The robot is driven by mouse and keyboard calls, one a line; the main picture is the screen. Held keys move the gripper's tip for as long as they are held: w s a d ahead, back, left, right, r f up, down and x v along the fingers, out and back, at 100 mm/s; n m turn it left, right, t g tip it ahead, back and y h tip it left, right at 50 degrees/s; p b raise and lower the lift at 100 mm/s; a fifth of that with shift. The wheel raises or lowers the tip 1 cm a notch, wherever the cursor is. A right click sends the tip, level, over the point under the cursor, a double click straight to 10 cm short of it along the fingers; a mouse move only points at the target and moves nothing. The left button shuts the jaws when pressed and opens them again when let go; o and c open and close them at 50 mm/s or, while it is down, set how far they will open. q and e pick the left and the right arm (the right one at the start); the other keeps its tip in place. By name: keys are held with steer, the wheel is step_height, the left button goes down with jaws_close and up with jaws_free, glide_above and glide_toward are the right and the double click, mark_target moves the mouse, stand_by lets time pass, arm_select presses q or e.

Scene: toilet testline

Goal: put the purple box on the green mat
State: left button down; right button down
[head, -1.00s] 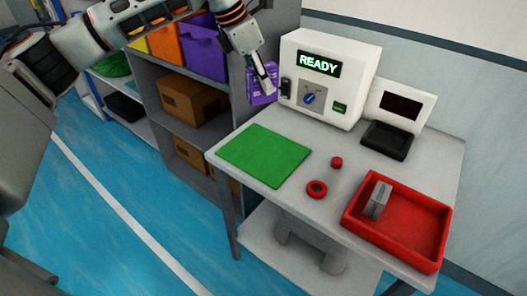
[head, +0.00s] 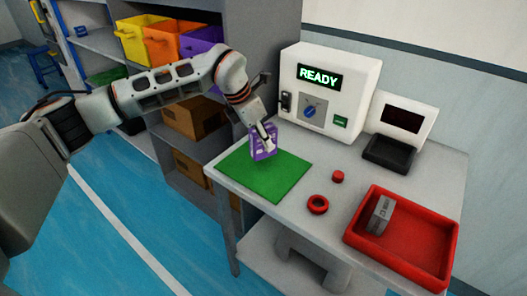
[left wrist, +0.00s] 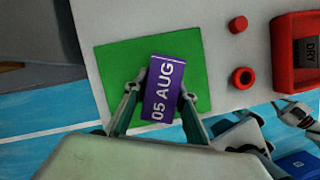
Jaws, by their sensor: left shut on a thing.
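The purple box (head: 263,143) is held in my left gripper (head: 266,135) above the back part of the green mat (head: 268,180) in the head view. In the left wrist view the purple box (left wrist: 163,90), printed "05 AUG", sits between the two fingers of my left gripper (left wrist: 158,100). The green mat (left wrist: 118,62) shows behind it there. Whether the box touches the mat is hard to tell.
A white machine (head: 328,90) reading "READY" stands at the table's back. A red tray (head: 403,240) holding a grey block (head: 380,215) is at the right. A red ring (head: 318,204) and small red cylinder (head: 338,176) lie right of the mat. A shelf (head: 175,150) stands behind left.

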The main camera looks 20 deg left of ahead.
mark_target(263, 151)
arm_select(q)
step_height(263, 151, down, 4)
steer(key=shift+f, duration=0.2)
steer(key=shift+r, duration=0.1)
arm_select(e)
steer(key=shift+s+f, duration=0.2)
steer(key=shift+f, duration=0.05)
arm_select(q)
steer(key=c, duration=1.6)
jaws_free()
steer(key=shift+c, duration=0.2)
arm_select(e)
steer(key=shift+s+f, duration=0.1)
steer(key=shift+s, duration=0.05)
